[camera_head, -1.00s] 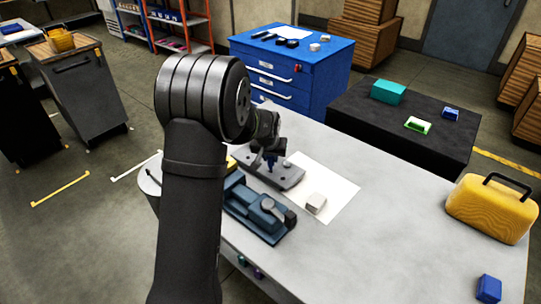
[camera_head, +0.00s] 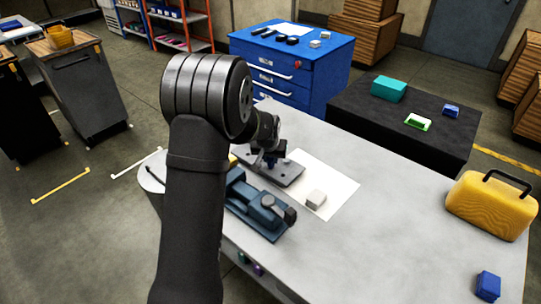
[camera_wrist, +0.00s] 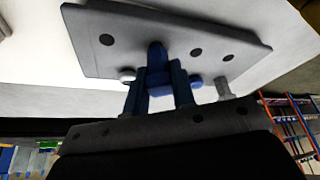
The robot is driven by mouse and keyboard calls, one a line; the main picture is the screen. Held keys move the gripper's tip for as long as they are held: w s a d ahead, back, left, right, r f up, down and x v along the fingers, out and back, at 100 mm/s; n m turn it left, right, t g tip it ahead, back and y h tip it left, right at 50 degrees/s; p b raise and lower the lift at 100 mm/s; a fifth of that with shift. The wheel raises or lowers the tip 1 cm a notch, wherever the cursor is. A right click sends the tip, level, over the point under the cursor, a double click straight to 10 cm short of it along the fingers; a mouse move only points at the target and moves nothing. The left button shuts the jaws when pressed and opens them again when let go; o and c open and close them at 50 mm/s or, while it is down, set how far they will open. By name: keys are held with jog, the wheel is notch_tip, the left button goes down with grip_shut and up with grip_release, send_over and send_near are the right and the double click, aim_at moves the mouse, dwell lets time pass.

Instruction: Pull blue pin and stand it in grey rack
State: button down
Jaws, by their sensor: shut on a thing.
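My gripper (camera_head: 268,160) is at the dark grey plate (camera_head: 287,178) on the bench. In the wrist view its two blue fingers (camera_wrist: 160,92) are shut on the blue pin (camera_wrist: 157,56). The pin's upper part overlaps the holed grey plate (camera_wrist: 110,22). I cannot tell whether it is still seated in a hole. A blue cross-piece shows between and beside the fingers. In the head view my gripper mostly hides the pin. A small light grey block (camera_head: 316,198), possibly the rack, sits on the white sheet right of the plate.
A blue-grey vice-like fixture (camera_head: 258,212) stands in front of the plate. A yellow case (camera_head: 490,208) and a blue block (camera_head: 488,286) are at the bench's right. The bench (camera_head: 385,220) between is clear. A blue drawer cabinet (camera_head: 290,70) stands behind.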

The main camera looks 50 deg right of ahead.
jog(key=shift+f, duration=0.45)
jog(key=c, duration=1.1)
grip_release()
jog(key=shift+r, duration=0.15)
jog(key=v, duration=1.7)
jog(key=shift+w+r, duration=0.1)
jog(key=shift+r, duration=0.05)
